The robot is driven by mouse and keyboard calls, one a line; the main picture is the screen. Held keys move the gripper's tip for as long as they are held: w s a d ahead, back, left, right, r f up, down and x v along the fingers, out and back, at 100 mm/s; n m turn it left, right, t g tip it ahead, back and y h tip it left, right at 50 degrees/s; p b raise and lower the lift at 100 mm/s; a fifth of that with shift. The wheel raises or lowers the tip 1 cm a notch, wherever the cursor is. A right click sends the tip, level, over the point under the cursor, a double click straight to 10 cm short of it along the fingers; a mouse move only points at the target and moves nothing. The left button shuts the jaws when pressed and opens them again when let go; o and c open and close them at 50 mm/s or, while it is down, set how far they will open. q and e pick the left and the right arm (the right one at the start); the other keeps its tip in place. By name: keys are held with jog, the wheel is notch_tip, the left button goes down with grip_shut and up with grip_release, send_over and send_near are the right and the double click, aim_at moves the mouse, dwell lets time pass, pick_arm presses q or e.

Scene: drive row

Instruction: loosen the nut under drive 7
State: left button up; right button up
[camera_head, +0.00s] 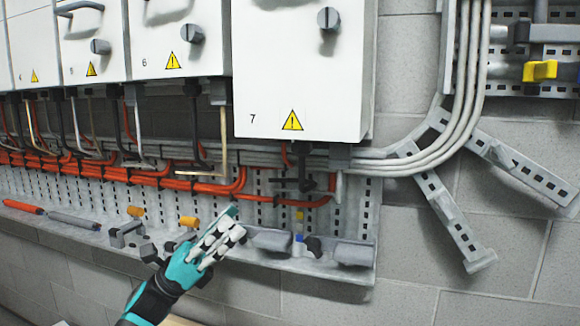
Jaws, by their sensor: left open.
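Drive 7 (300,75) is the large white box at upper centre, marked 7 with a yellow warning triangle. Several fittings and cables come out of its underside. A grey fitting (339,156) sits under its right part, and a black fitting with side arms (303,182) hangs further left. I cannot tell which part is the nut. My left gripper (236,224), teal and black with pale fingers, is open and appears empty. In the picture it is below and left of these fittings, in front of the ledge. My right gripper is not in view.
Drive 6 (160,40) and other drives stand to the left. Orange cables (215,188) and grey conduits (400,163) run below the drives. A grey ledge (330,268) holds several small parts and tools. Slotted brackets (455,220) stick out at right. Bare wall shows below.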

aim_at(302, 149)
pick_arm(q)
jog(key=p+x, duration=0.1)
jog(key=x, duration=1.5)
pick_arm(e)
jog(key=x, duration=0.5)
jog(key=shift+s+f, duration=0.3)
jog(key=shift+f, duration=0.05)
pick_arm(q)
grip_shut()
